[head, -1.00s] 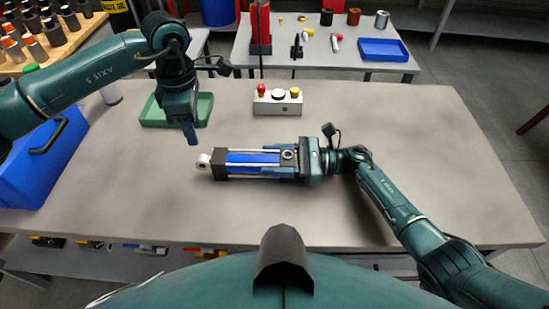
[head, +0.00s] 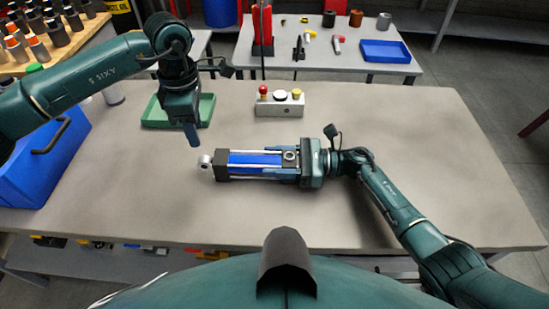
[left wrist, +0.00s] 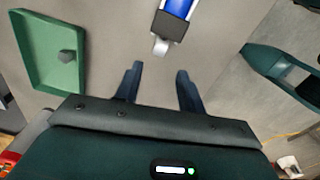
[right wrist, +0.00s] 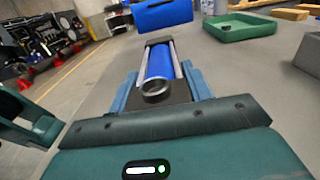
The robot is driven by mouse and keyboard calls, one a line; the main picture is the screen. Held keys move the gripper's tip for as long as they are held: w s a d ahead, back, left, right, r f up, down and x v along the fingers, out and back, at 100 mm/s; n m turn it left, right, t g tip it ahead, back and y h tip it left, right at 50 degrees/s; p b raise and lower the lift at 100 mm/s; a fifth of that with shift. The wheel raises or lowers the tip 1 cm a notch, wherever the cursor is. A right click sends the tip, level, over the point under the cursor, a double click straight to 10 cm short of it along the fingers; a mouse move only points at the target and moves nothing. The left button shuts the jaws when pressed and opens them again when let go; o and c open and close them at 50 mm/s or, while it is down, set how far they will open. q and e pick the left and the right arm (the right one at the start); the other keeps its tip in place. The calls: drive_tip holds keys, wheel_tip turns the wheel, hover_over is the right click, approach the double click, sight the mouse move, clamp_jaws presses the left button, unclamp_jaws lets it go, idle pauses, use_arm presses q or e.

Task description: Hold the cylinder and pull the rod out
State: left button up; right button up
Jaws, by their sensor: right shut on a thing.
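The blue cylinder (head: 255,160) with black end blocks lies flat on the grey table, its length running left to right. A silver rod eye (head: 205,161) sticks out of its left end. My right gripper (head: 290,165) is shut on the right end of the cylinder, its fingers on both sides; the right wrist view shows this too (right wrist: 158,95). My left gripper (head: 192,138) is above the table, left of and behind the rod eye. In the left wrist view its fingers (left wrist: 157,82) are apart and empty, with the rod eye (left wrist: 160,46) just beyond them.
A green tray (head: 150,118) stands behind the left gripper. A white button box (head: 279,108) stands behind the cylinder. A blue toolbox (head: 45,165) is at the table's left edge. The table's right and front are largely clear.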

sight(205, 158)
use_arm(q)
drive_tip(key=shift+o, duration=0.5)
drive_tip(key=shift+d, duration=0.35)
drive_tip(key=d+y, duration=0.2)
drive_tip(key=d+m, duration=0.1)
drive_tip(key=shift+d+r+y, duration=0.3)
drive_tip(key=shift+y, duration=0.1)
drive_tip(key=shift+m+y, duration=0.3)
drive_tip(key=shift+y, duration=0.5)
drive_tip(key=x, duration=1.1)
drive_tip(key=shift+d+f, duration=0.1)
drive_tip(key=shift+f, duration=0.05)
drive_tip(key=shift+c, duration=0.5)
clamp_jaws()
